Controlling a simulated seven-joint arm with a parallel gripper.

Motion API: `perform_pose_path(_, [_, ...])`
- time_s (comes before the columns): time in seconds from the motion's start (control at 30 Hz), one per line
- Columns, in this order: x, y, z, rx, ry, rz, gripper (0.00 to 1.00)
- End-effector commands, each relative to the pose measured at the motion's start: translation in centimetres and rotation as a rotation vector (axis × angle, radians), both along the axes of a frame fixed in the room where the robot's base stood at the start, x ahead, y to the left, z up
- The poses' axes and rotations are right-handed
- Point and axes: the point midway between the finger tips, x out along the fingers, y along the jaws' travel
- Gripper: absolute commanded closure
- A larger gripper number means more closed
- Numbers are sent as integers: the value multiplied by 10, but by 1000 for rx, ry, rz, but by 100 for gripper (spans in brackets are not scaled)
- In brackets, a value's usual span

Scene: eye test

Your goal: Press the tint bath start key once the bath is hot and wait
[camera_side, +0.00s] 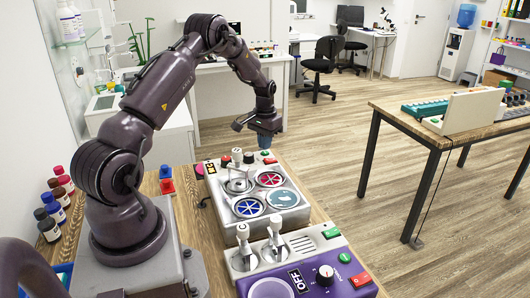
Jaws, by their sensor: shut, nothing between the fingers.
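A grey unit (217,205) with several round wells stands on the wooden bench; one well is red (270,179), one blue (248,207), one teal (283,199). I cannot tell which key is the start key. My gripper (266,141) is shut and empty, pointing down above the well unit's far edge.
Two metal-topped handles (275,232) stand up on the near unit. Dark and red-capped bottles (54,205) stand at the bench's left. Another table (400,112) stands at right, with open floor between.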

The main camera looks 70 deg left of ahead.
Motion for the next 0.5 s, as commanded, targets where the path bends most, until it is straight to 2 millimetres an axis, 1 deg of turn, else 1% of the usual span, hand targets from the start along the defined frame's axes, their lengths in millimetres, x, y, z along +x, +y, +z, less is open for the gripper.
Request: perform_pose_path(0.5, [0,0,-8,-1,1,0,100])
